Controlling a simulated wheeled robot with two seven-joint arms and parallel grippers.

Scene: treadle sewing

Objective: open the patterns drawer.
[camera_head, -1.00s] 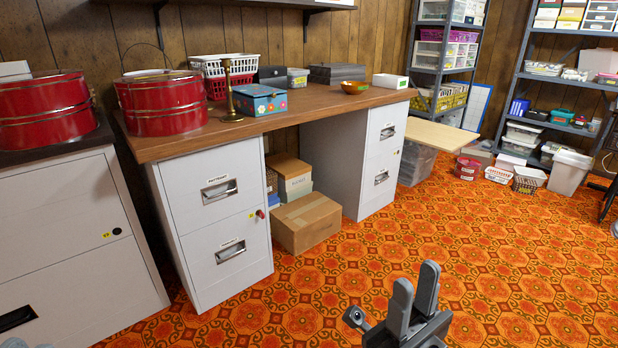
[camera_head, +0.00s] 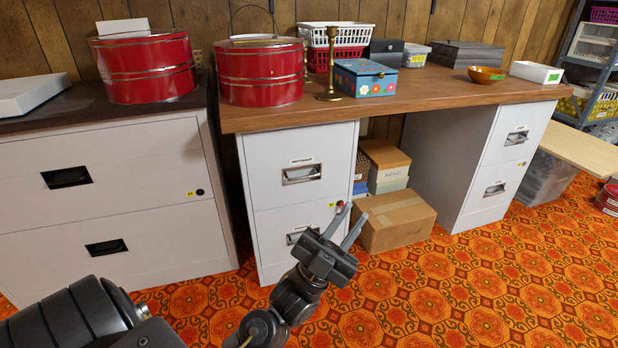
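The patterns drawer (camera_head: 265,180) is the upper drawer of the white cabinet under the left end of the wooden desk. It looks shut, with a small label (camera_head: 301,161) above its metal recessed handle (camera_head: 301,175). My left gripper (camera_head: 353,217) is open and empty, its two fingers apart and pointing up. In the picture it lies below and right of that handle, in front of the lower drawer's right side, apart from the handle. It partly hides the lower drawer's handle (camera_head: 300,235). My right gripper is not in view.
A white cabinet with black handles (camera_head: 66,177) stands at the left. A cardboard box (camera_head: 396,222) sits on the floor under the desk. The patterned floor in front is clear.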

